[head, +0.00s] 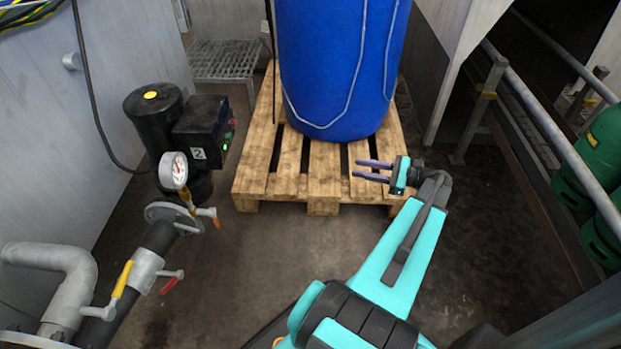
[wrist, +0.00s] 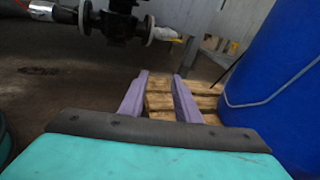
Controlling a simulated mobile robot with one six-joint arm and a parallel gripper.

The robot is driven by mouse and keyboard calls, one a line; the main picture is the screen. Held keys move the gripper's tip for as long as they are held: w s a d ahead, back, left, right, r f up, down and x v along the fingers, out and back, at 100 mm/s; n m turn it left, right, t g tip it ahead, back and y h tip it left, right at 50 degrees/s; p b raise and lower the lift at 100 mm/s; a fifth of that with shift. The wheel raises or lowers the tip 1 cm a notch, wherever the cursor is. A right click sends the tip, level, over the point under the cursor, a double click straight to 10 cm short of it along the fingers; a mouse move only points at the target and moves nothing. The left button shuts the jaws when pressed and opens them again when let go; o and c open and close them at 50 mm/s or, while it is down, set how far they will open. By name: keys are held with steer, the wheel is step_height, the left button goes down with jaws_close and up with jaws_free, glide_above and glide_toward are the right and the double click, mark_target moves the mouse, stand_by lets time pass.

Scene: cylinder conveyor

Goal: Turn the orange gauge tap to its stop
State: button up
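The orange gauge tap (head: 216,222) is a small lever below the round white pressure gauge (head: 173,170), on the black pipe at the left. Its orange end hangs down from a pale stem. In the wrist view, a pale lever with an orange-yellow tip (wrist: 177,41) sticks out beside the pipe flange at the top; it looks like this tap.
A red-handled tap (head: 172,284) and a yellow lever (head: 122,279) sit lower on the pipe. A black pump (head: 155,118) stands behind the gauge. A blue drum (head: 338,65) stands on a wooden pallet (head: 322,185). The floor between pipe and arm is clear.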

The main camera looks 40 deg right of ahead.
steer(key=s+d+r+m+t+h+p, duration=0.3)
steer(key=s+d+r, duration=0.6)
steer(key=s+d, duration=0.3)
steer(key=shift+s+d+m+h, duration=0.25)
steer(key=shift+s+m+h, duration=0.45)
steer(key=shift+m, duration=0.2)
